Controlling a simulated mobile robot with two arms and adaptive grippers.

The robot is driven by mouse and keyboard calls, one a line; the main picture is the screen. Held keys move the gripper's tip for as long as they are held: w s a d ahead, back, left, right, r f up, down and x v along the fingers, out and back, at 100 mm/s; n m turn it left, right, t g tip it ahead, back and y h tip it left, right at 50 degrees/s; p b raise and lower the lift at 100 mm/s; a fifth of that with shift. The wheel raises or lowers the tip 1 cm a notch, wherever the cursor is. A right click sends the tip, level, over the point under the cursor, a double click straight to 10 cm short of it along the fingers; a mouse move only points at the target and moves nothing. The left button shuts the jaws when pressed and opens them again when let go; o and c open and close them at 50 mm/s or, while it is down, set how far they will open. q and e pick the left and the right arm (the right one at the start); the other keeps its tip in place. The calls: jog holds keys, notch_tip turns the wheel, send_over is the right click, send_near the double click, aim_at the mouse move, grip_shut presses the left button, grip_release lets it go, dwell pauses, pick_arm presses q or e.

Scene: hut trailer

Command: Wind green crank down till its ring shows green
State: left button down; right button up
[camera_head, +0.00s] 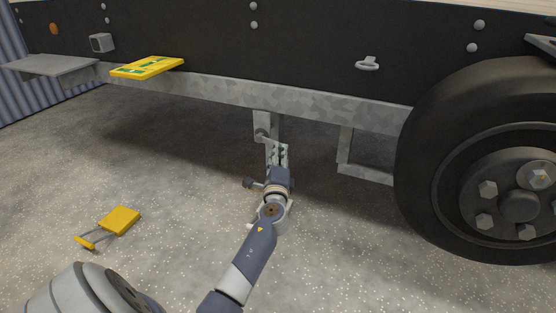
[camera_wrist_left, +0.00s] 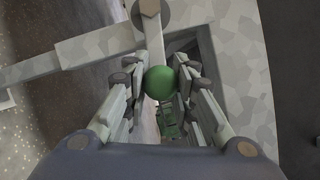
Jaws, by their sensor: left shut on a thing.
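The green crank's round knob (camera_wrist_left: 160,83) sits between the two fingers of my left gripper (camera_wrist_left: 161,75) in the left wrist view. The fingers press on it from both sides. The crank's grey arm (camera_wrist_left: 154,45) runs up from the knob to a hex-headed pivot. In the head view my left gripper (camera_head: 277,152) is at the crank under the trailer's frame, beside a grey bracket (camera_head: 262,125), and hides the knob there. I cannot make out the ring or its colour. My right gripper is not in view.
The trailer's black side (camera_head: 310,50) and galvanised rail (camera_head: 310,100) run above the crank. A large wheel (camera_head: 500,160) stands at the right.

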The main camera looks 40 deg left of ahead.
pick_arm(q)
jog(key=shift+f, duration=0.25)
jog(key=c, duration=1.3)
grip_release()
jog(key=shift+r, duration=0.1)
jog(key=v, duration=1.2)
jog(key=shift+s, duration=0.1)
